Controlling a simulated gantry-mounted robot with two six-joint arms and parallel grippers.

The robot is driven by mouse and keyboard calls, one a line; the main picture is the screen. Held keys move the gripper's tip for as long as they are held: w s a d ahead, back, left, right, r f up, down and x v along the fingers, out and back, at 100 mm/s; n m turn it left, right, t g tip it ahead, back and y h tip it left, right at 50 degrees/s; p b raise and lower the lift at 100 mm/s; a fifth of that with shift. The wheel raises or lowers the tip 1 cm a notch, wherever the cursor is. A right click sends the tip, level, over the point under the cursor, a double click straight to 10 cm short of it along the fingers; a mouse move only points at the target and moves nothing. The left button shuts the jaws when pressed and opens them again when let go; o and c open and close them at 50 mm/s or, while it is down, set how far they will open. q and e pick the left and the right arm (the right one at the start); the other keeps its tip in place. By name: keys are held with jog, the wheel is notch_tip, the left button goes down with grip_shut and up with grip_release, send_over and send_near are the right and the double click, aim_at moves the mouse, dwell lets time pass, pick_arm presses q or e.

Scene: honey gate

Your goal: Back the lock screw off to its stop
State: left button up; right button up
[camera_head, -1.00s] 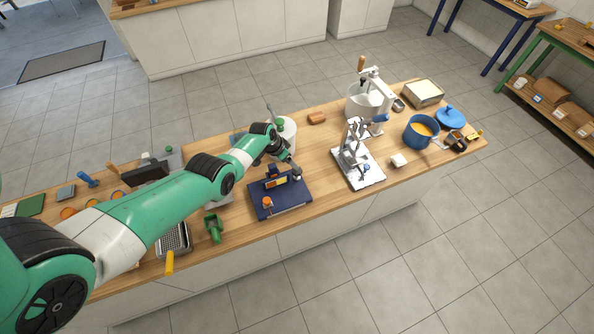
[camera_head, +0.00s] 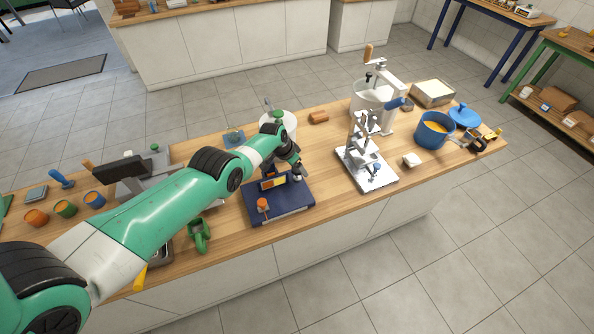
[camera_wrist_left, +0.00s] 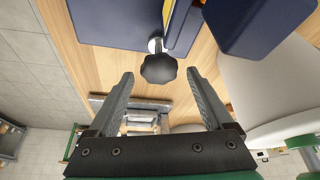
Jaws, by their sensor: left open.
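The lock screw shows in the left wrist view as a dark lobed knob (camera_wrist_left: 158,69) on a pale metal collar at the edge of the blue device. My left gripper (camera_wrist_left: 160,76) is open, with a finger to each side of the knob near its tips; I cannot tell whether either touches it. In the head view the blue device (camera_head: 272,212) stands on the wooden counter, with an orange-topped post and a yellow-faced block. My left gripper (camera_head: 297,168) is at its right rear side, where the knob is hard to make out. My right gripper is not in view.
A white press stand (camera_head: 372,180) stands to the right on the counter, with a blue pot (camera_head: 431,134) beyond it. A green clamp-like tool (camera_head: 200,236) lies left of the device. Bare wood (camera_head: 328,160) lies between the device and the stand.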

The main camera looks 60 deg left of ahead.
pick_arm(q)
grip_shut()
dwell(0.4)
